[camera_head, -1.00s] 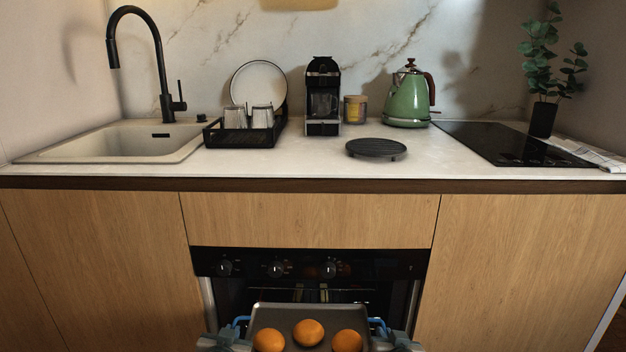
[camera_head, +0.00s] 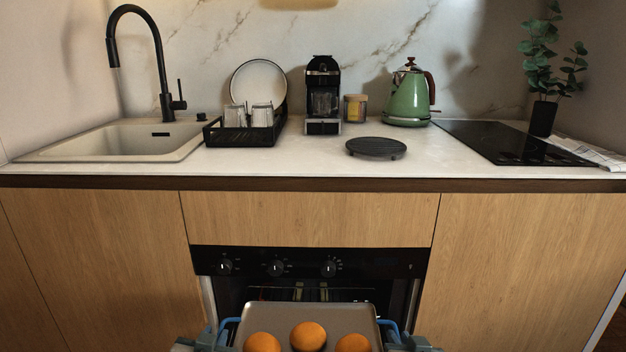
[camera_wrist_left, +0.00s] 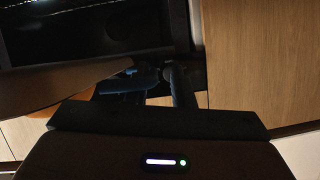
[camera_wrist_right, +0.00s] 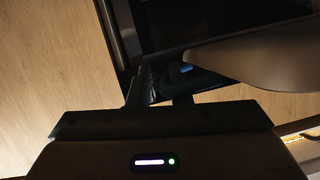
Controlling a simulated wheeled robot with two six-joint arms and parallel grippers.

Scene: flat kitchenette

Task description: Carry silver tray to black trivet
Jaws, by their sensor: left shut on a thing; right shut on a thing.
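The silver tray (camera_head: 270,316) is level in front of the oven, low in the head view, its near edge cut off by the frame. Three oranges lie on it, the middle one (camera_head: 308,336) farthest back. My left gripper (camera_head: 218,334) is shut on the tray's left blue handle (camera_head: 228,321). My right gripper (camera_head: 398,335) is shut on its right blue handle (camera_head: 388,325). The wrist views are dark; tray sides show in the left (camera_wrist_left: 50,88) and right (camera_wrist_right: 265,58). The round black trivet (camera_head: 376,147) lies bare on the counter, above and beyond the tray.
The oven (camera_head: 310,262) is open behind the tray. The counter edge (camera_head: 310,184) juts above it. Around the trivet stand a coffee machine (camera_head: 322,97), jar (camera_head: 355,108), green kettle (camera_head: 408,97) and black hob (camera_head: 500,143). A dish rack (camera_head: 238,135) and sink (camera_head: 110,142) are left.

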